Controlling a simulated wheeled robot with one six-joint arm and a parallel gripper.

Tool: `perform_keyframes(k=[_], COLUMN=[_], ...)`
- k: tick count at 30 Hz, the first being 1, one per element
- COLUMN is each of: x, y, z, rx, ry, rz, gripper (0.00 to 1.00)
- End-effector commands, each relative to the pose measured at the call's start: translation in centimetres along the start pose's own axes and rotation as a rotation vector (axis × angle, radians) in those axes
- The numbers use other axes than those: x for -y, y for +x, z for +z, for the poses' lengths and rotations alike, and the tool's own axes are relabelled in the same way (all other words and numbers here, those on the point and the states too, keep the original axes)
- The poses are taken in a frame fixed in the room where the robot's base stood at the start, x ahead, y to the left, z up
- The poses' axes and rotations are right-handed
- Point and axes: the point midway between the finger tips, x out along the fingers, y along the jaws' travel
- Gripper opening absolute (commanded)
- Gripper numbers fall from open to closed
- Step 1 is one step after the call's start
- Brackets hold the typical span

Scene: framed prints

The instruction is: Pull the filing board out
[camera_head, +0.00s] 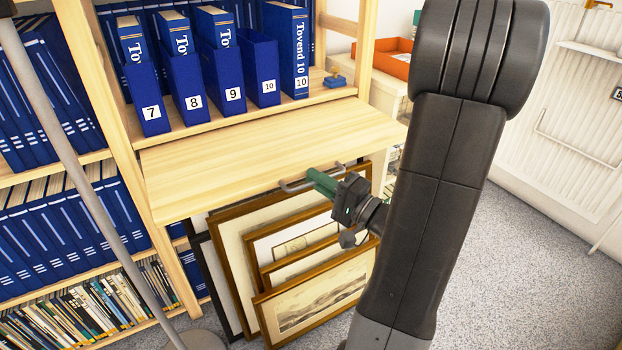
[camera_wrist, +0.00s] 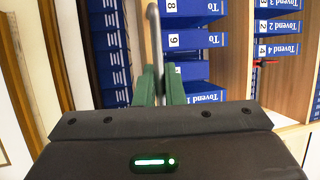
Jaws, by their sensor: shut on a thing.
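The filing board (camera_head: 235,155) is a pale wooden panel that juts out level from the shelf unit, below the row of numbered blue files. A grey metal bar handle (camera_head: 291,187) sits at its front edge; it also shows in the wrist view (camera_wrist: 154,30). My gripper (camera_head: 318,180) has green fingers shut on the handle's middle. In the wrist view my gripper (camera_wrist: 160,82) has one finger on each side of the bar. My arm hides the area right of the board in the head view.
Framed prints (camera_head: 320,297) lean below the board, close under my gripper. Numbered blue files (camera_head: 203,88) stand on the shelf behind it. A grey pole (camera_head: 75,130) crosses the left. An orange tray (camera_head: 387,58) sits at the back. Grey floor (camera_head: 520,270) is clear at the right.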

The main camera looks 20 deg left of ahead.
Motion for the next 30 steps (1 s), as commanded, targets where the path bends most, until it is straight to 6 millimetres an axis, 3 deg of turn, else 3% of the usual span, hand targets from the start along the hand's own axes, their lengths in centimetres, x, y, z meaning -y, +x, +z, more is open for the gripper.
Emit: perform_keyframes(k=[16,18,20,30], x=[0.08,0.09,0.09,0.15], y=[-0.67,-0.66,-0.65,-0.85], z=[0.29,0.28,0.27,0.22], rx=[0.001,0.001,0.001,0.0], ry=[0.001,0.001,0.001,0.0], rz=[0.002,0.001,0.001,0.0], gripper=[0.0,0.19,0.3,0.3])
